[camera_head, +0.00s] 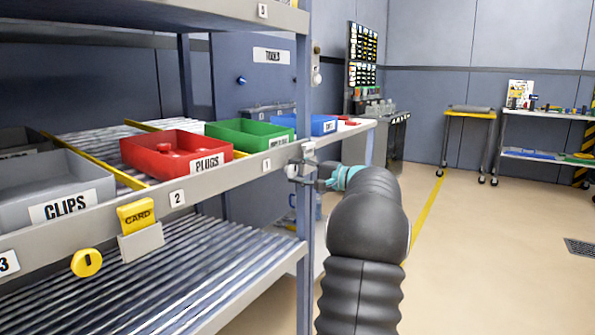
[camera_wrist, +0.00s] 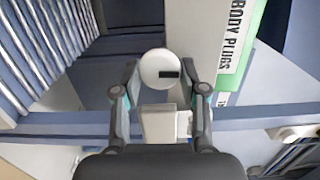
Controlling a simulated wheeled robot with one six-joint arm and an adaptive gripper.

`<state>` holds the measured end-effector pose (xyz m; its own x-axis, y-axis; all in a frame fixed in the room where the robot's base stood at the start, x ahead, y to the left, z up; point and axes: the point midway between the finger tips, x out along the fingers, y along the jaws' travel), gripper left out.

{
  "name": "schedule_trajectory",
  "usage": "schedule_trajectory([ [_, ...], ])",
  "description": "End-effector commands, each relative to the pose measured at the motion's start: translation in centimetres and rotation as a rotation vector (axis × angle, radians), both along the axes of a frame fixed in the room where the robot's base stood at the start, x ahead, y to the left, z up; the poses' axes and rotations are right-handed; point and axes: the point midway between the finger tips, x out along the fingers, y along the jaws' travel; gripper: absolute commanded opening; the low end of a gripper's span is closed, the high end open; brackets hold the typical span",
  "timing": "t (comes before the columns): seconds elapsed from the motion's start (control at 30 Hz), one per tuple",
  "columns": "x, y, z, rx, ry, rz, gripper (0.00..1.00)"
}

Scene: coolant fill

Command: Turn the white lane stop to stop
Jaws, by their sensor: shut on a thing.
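The white lane stop (camera_wrist: 158,62) is a round white knob with a short dark mark running to its right side in the wrist view. It sits at the rack's front rail by lane 1. My gripper (camera_wrist: 161,75) has one finger on each side of the knob and is shut on it. In the head view my gripper (camera_head: 300,172) reaches the rack's front corner post, and the knob is hard to make out there. A pale block (camera_wrist: 158,122) lies just below the knob in the wrist view.
A yellow knob (camera_head: 87,262) and a yellow card (camera_head: 136,214) in a holder are on the left of the rail. Red (camera_head: 150,153), green (camera_head: 232,136), blue (camera_head: 318,125) and grey (camera_head: 50,185) bins stand on the shelf. The corner post (camera_head: 305,240) is close to my gripper.

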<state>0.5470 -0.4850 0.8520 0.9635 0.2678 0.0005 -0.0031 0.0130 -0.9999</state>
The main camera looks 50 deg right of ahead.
Motion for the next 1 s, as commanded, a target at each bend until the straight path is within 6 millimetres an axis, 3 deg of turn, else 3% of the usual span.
schedule_trajectory([
  [0.3,0.1,0.0,0.0,0.004,0.0,0.0,0.0],
  [0.33,0.1,0.0,0.0,0.004,0.0,0.0,0.45],
  [0.4,0.1,0.0,0.0,0.003,0.0,0.0,0.62],
  [0.43,0.1,0.0,0.0,0.003,0.0,0.0,0.66],
  [0.77,-0.1,-0.1,0.0,0.002,0.0,-0.001,0.66],
  [1.0,-2.9,-0.9,0.0,0.003,0.0,-0.004,0.66],
])
